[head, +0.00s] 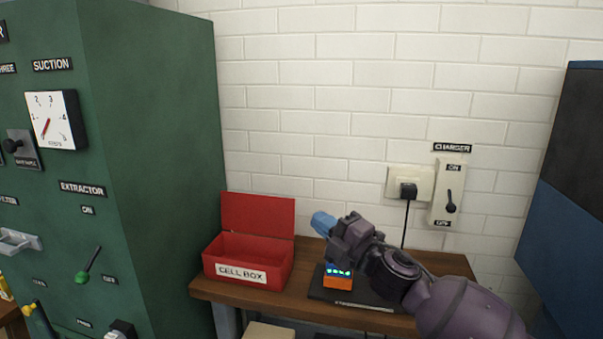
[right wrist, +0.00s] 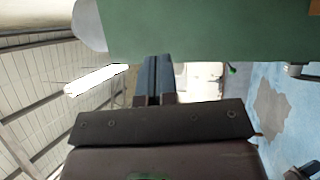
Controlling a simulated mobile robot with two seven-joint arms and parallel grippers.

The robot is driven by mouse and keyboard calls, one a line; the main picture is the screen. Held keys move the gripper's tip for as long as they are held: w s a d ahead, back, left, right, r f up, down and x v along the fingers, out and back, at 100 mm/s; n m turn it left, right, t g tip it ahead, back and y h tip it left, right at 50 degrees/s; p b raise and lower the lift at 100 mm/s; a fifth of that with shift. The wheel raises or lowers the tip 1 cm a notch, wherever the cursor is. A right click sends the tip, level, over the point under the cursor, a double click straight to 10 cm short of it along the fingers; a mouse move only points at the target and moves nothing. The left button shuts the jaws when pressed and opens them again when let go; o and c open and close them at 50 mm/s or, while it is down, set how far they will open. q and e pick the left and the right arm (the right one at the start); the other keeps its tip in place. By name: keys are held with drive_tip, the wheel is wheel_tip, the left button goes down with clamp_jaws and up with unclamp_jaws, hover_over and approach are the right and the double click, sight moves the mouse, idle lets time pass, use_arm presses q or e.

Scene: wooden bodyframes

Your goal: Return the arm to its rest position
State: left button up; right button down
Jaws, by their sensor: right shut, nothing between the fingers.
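My right arm comes in from the lower right in the head view. Its gripper (head: 323,223) has blue fingers and is held above the wooden table, just right of the red box. In the right wrist view the blue fingers (right wrist: 153,80) are together with nothing between them. The arm covers part of the table and of the dark charger pad. My left gripper is not in view.
The open red box (head: 250,272) labelled CELL BOX stands on the wooden table (head: 240,297). An orange cell (head: 338,282) with green lights sits on the dark pad (head: 318,293). A green cabinet (head: 150,150) is at left, a blue-black cabinet (head: 570,210) at right.

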drive_tip(key=s+d+f+m+t+h, duration=0.1)
drive_tip(key=s+d+f+m+h, duration=0.5)
drive_tip(key=f+m, duration=0.4)
drive_tip(key=s+d+f+m+t+h, duration=0.1)
drive_tip(key=s+d+f+m+h, duration=0.3)
drive_tip(key=d+f+m, duration=0.5)
drive_tip(key=s+d+f+m+g+h, duration=0.2)
drive_tip(key=s+d+f+m, duration=0.1)
drive_tip(key=s+f, duration=0.6)
drive_tip(key=s+d+f+m+g+h, duration=0.2)
drive_tip(key=s+d+f, duration=0.3)
drive_tip(key=s+f, duration=0.5)
drive_tip(key=s+m+h, duration=0.1)
drive_tip(key=s, duration=0.1)
drive_tip(key=shift+s+d+g+h, duration=0.25)
drive_tip(key=shift+s+g+h, duration=0.05)
drive_tip(key=shift+s+g, duration=0.1)
drive_tip(key=shift+f, duration=0.1)
